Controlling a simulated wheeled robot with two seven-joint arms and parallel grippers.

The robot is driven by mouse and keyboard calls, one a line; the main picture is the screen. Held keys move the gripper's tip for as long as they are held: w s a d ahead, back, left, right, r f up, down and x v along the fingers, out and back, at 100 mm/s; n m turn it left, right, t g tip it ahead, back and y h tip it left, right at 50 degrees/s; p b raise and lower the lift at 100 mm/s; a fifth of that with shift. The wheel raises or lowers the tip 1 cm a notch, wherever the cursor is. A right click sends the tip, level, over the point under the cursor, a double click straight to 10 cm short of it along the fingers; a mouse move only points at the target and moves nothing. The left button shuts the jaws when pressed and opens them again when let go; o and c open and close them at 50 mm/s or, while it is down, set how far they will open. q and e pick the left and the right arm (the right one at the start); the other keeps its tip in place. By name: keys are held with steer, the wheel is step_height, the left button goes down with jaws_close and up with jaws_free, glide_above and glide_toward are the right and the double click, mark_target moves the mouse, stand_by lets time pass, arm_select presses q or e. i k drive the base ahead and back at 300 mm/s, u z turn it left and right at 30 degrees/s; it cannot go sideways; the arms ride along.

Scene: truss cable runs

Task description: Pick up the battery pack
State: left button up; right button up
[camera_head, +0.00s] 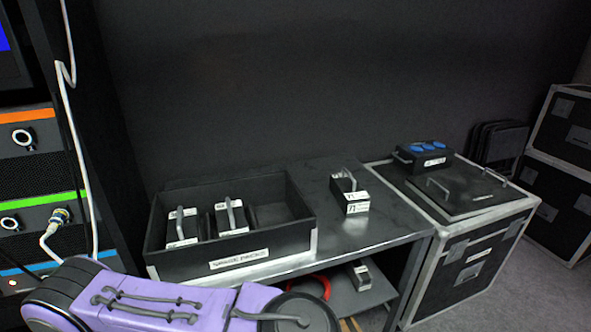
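A small dark battery pack (349,193) with a grey handle and white labels stands upright on the right part of the dark bench top, outside the bin. Two similar packs, a left one (182,227) and a right one (229,217), stand in a black open bin (295,238) whose front label seems to read "SPARE PACKS". The bin's right compartment looks empty. A purple arm link of mine crosses the bottom left in front of the bench. Neither of my grippers shows, and nothing touches the packs.
Right of the bench stands a flight case (470,262) with a blue-socketed box (425,156) on top. A rack with cables (62,215) is at left. The bench around the lone pack is clear.

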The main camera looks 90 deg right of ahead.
mark_target(352, 198)
steer(key=k, duration=1)
steer(key=z, duration=0.25)
